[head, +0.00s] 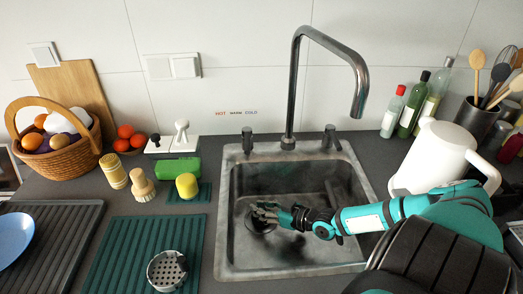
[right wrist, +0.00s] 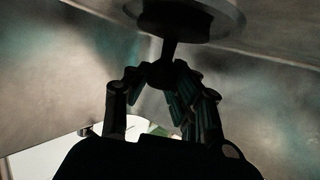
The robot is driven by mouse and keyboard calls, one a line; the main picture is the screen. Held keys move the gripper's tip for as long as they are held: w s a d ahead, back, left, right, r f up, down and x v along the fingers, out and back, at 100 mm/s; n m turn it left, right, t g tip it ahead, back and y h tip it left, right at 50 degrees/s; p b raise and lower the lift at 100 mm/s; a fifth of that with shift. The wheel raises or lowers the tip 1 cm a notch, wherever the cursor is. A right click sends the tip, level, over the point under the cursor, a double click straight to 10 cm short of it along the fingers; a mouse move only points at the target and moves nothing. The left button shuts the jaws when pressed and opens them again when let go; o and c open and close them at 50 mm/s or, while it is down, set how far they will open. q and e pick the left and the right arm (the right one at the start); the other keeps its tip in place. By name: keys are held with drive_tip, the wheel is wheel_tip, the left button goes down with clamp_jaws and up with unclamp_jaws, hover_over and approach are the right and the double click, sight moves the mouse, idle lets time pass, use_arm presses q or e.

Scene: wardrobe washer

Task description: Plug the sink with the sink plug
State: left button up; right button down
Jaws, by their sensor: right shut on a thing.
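The sink (head: 230,205) is a worn grey metal basin set in the counter. My right gripper (head: 266,213) is down inside it, over the left part of the basin floor. In the right wrist view, my right gripper (right wrist: 152,92) is shut on the stem of the sink plug (right wrist: 165,55), whose round dark disc sits within or against a paler round rim. In the head view, a dark round shape (head: 260,228) shows under the fingers. I cannot tell whether the plug is seated in the drain or just above it. My left gripper is not in view.
A tall faucet (head: 292,90) arches over the sink, with a tap handle on each side. A white jug (head: 432,158) stands right of the sink, close to my right arm. Sponges, a brush (head: 142,186) and a green mat (head: 130,250) lie to the left.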

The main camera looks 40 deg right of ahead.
drive_tip(key=shift+f, duration=0.25)
drive_tip(key=c, duration=0.8)
unclamp_jaws()
drive_tip(key=shift+o, duration=0.2)
wheel_tip(320, 180, up, 10)
drive_tip(key=p, duration=1.1)
drive_tip(key=p+v, duration=0.9)
drive_tip(key=v, duration=0.3)
